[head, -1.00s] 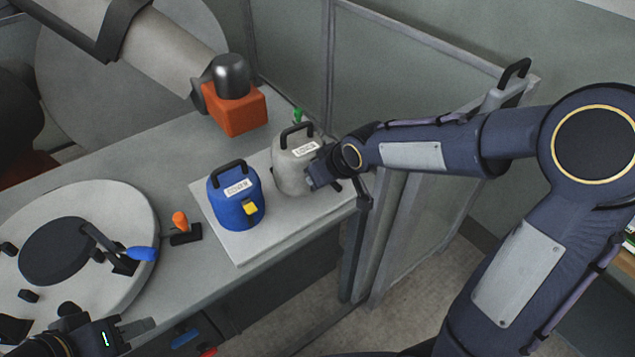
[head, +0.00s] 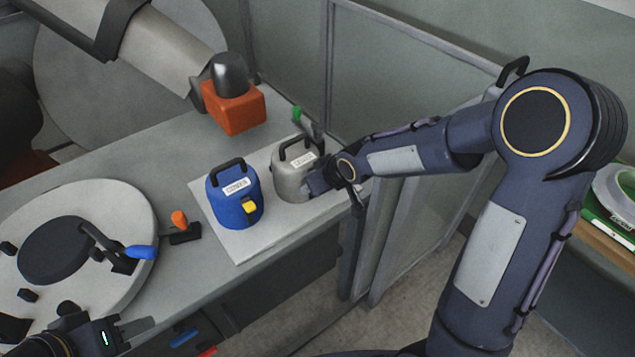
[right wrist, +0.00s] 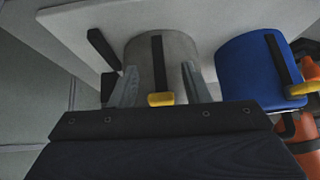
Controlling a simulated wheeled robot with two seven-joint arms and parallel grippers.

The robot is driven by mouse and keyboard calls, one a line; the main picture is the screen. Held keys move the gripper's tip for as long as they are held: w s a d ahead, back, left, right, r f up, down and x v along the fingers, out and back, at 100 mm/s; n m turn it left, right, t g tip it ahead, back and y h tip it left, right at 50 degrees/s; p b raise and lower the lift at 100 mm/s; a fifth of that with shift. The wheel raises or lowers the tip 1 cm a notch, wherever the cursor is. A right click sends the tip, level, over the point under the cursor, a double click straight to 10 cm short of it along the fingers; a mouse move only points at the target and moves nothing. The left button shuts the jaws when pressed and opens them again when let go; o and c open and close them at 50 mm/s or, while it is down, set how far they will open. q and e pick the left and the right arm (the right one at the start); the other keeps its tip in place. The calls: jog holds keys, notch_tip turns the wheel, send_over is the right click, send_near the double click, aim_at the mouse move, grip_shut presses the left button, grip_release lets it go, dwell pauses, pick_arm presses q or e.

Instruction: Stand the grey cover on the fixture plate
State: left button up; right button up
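The grey cover (head: 290,183), a rounded can shape with a black handle and a white label, stands upright at the right of the pale fixture plate (head: 241,254). Whether its base fully touches the plate I cannot tell. My right gripper (head: 316,182) is at its right side. In the right wrist view the two fingers (right wrist: 160,86) lie against both sides of the grey cover (right wrist: 172,58), with a yellow tab between them. They look shut on it. My left gripper (head: 136,328) is at the lower left, away from the plate; its finger gap is unclear.
A blue cover (head: 233,204) with a yellow latch stands left of the grey one. Dark clamps (right wrist: 101,47) stand beside the plate. An orange block (head: 235,111) is behind, a round turntable (head: 130,205) at left. A panel screen (head: 420,75) rises behind my right arm.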

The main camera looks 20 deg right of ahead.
jog(key=v, duration=1.2)
jog(key=s+d+m+g+y, duration=0.1)
jog(key=s+m, duration=0.4)
jog(key=s, duration=1.6)
jog(key=shift+d+r+m+p, duration=0.2)
jog(key=shift+d+m+p, duration=0.1)
jog(key=shift+d+p, duration=0.1)
